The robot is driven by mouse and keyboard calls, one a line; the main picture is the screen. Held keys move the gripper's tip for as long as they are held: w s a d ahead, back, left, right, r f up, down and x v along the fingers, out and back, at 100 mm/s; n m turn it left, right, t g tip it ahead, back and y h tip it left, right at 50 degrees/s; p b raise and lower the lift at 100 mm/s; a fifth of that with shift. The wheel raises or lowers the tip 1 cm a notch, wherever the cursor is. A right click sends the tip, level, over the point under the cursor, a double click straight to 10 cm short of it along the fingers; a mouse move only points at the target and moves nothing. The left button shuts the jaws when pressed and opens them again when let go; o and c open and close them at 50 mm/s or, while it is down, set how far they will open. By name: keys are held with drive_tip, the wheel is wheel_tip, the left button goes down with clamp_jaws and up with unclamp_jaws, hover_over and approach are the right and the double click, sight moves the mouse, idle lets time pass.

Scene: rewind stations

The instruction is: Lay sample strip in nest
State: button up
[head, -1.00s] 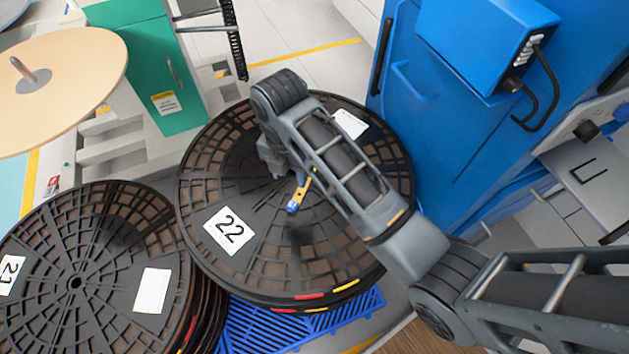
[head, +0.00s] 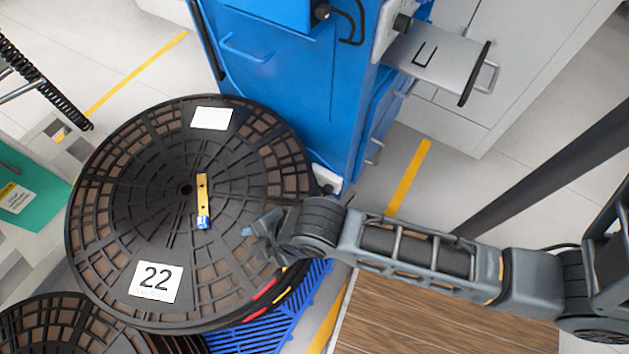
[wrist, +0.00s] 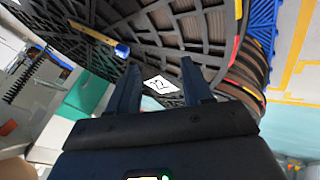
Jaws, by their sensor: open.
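The sample strip, a short yellow bar with a blue end (head: 202,190), lies on top of the black reel (head: 110,200) marked 22, just right of the hub hole. It also shows in the wrist view (wrist: 92,35), at upper left, outside the fingers. My gripper (head: 252,244) is open and empty over the reel's right part, to the right of and below the strip in the head view. Its two spread fingers show in the wrist view (wrist: 160,75). A grey shelf (head: 455,70) at upper right carries a dark U-shaped outline; I cannot tell whether this is the nest.
A blue cabinet (head: 275,75) stands behind the reel. A second reel (head: 50,325) is at lower left. A blue slatted pallet (head: 285,325) lies under the reel's edge. A brown wooden surface (head: 440,315) is at lower right. Grey floor is open beside the yellow line (head: 409,178).

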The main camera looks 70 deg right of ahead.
drive_tip(key=s+d+r+m+t, duration=0.3)
drive_tip(key=s+r+m, duration=0.3)
drive_tip(key=s+r, duration=0.2)
drive_tip(key=s+t, duration=0.1)
drive_tip(key=s, duration=0.1)
drive_tip(key=shift+s+r+m+h, duration=0.25)
drive_tip(key=shift+s+m+h, duration=0.05)
drive_tip(key=shift+o, duration=0.7)
drive_tip(key=s+d+r+m+t, duration=0.1)
drive_tip(key=s+r+m+t, duration=0.1)
drive_tip(key=r, duration=0.5)
drive_tip(key=s+d+r+m+t, duration=0.1)
drive_tip(key=s+r+m+t, duration=0.1)
drive_tip(key=s+r, duration=0.3)
wheel_tip(320, 180, up, 3)
drive_tip(key=shift+d+m+h, duration=0.3)
drive_tip(key=shift+d+m, duration=0.05)
drive_tip(key=shift+m, duration=0.55)
drive_tip(key=shift+s, duration=0.1)
drive_tip(key=shift+f, duration=0.1)
